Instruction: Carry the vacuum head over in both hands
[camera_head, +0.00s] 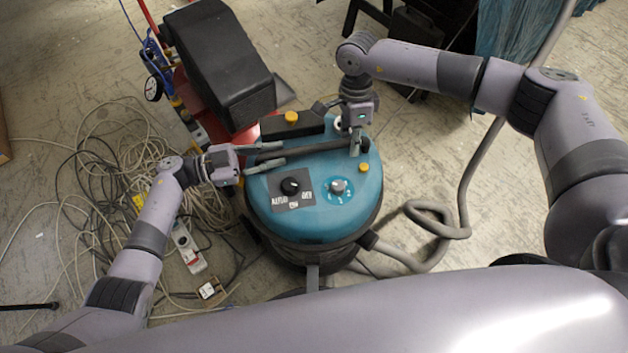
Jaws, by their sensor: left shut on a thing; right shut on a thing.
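The vacuum head (318,212) is a round teal cover with black and grey knobs and a dark handle bar (318,147) along its far side. It appears above the dark drum (312,256); I cannot tell whether they touch. My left gripper (284,154) comes in from the left, its fingers on either side of the bar's left end. My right gripper (356,143) comes down from above onto the bar's right end. Both are shut on the head by this bar. The fingers partly hide the bar's ends.
A grey hose (462,190) runs from the drum along the right floor. Tangled cables (95,190) and a power strip (187,247) lie at left. A black box (218,62) on red equipment stands behind. Dark furniture is at the back right. Floor between hose and furniture is partly clear.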

